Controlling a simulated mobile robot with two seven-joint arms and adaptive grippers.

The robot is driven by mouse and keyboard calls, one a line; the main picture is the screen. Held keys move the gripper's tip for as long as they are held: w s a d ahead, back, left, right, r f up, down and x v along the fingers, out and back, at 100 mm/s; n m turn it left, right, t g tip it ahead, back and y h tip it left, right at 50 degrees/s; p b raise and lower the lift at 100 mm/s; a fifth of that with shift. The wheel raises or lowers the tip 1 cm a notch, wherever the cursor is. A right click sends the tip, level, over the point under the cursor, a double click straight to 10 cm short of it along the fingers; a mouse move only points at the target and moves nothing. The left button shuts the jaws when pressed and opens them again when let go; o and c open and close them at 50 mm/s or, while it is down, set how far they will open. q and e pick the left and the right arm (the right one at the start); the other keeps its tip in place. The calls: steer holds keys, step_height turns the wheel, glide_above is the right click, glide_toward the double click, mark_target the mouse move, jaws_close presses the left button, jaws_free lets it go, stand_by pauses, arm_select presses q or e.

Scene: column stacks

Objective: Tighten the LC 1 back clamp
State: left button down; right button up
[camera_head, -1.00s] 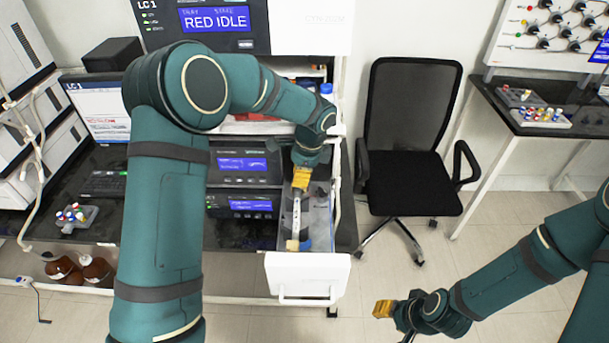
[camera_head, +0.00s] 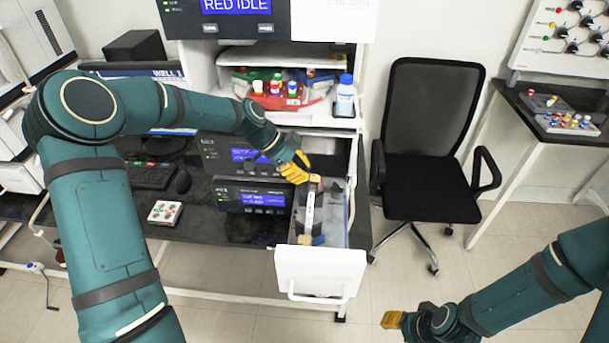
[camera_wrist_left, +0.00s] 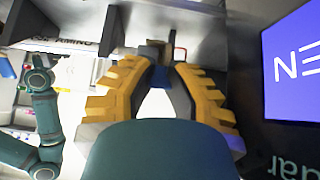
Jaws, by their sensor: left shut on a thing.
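An open drawer (camera_head: 334,262) of the LC 1 stack holds a white column (camera_head: 309,212) lying lengthwise. The back clamp (camera_head: 316,181) is a small tan block at the column's far end, and a dark and blue fitting sits at its near end. My left gripper (camera_head: 303,178) comes in from the left with yellow fingers at the back clamp. In the left wrist view the fingers (camera_wrist_left: 157,65) close in on a small brown piece (camera_wrist_left: 155,47), partly hidden. My right gripper (camera_head: 393,320) hangs low over the floor, apart from the drawer; its finger gap cannot be made out.
Dark modules with blue displays (camera_head: 262,201) stand left of the drawer. A shelf above holds colored bottles (camera_head: 275,88) and a blue-capped bottle (camera_head: 345,95). A black office chair (camera_head: 428,165) stands to the right. The floor in front of the drawer is clear.

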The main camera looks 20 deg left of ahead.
arm_select(q)
steer(key=shift+s+a+f+h+b, duration=0.1)
steer(key=shift+a+f+h+b, duration=0.1)
steer(key=shift+h+b, duration=0.45)
steer(key=c, duration=1.1)
jaws_free()
steer(key=shift+c, duration=0.2)
steer(key=v, duration=1.2)
steer(key=shift+s, duration=0.15)
steer(key=shift+f, duration=0.1)
